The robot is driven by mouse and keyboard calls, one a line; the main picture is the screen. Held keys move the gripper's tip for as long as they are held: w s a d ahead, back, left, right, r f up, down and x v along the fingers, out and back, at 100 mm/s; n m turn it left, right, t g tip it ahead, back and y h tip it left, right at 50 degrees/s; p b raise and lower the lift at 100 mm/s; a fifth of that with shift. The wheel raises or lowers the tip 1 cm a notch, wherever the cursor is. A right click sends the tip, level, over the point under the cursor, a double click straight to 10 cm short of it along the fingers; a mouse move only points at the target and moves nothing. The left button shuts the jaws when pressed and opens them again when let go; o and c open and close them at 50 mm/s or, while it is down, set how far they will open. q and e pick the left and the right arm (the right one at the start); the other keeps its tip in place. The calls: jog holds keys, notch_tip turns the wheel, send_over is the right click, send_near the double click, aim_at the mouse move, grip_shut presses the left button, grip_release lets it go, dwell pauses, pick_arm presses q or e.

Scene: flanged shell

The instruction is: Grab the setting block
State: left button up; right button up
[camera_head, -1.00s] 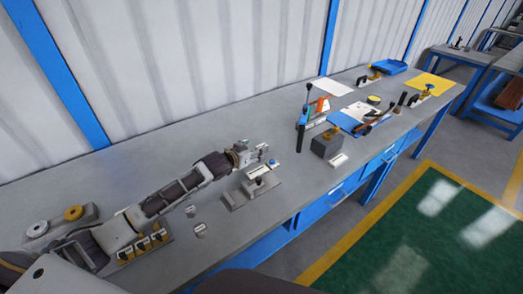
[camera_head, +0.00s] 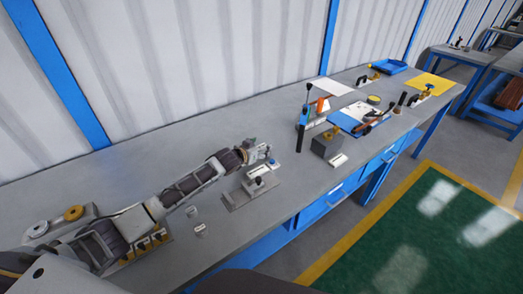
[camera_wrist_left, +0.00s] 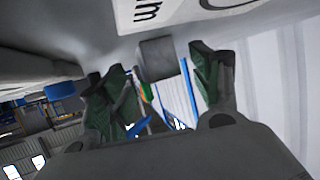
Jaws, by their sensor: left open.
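A dark grey block (camera_head: 325,145) with a brass-coloured top stands on the bench, right of centre in the head view. It may be the setting block. My left gripper (camera_head: 262,153) is open, reaching along the bench, short of this block and above and behind a small metal fixture (camera_head: 242,195). In the left wrist view the open fingers (camera_wrist_left: 160,88) have a plain grey block (camera_wrist_left: 157,58) showing between them, apart from both. I cannot tell whether it is the same block. My right gripper is not in view.
The white wall (camera_head: 200,60) runs behind; the bench between is mostly clear.

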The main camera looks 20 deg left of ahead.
pick_arm(q)
jog(key=shift+c, duration=0.5)
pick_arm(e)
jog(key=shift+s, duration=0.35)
pick_arm(q)
grip_shut()
jog(key=shift+r, duration=0.15)
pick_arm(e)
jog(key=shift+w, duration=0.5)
pick_arm(q)
jog(key=shift+r, duration=0.55)
notch_tip(320, 180, up, 9)
jog(key=shift+f, duration=0.15)
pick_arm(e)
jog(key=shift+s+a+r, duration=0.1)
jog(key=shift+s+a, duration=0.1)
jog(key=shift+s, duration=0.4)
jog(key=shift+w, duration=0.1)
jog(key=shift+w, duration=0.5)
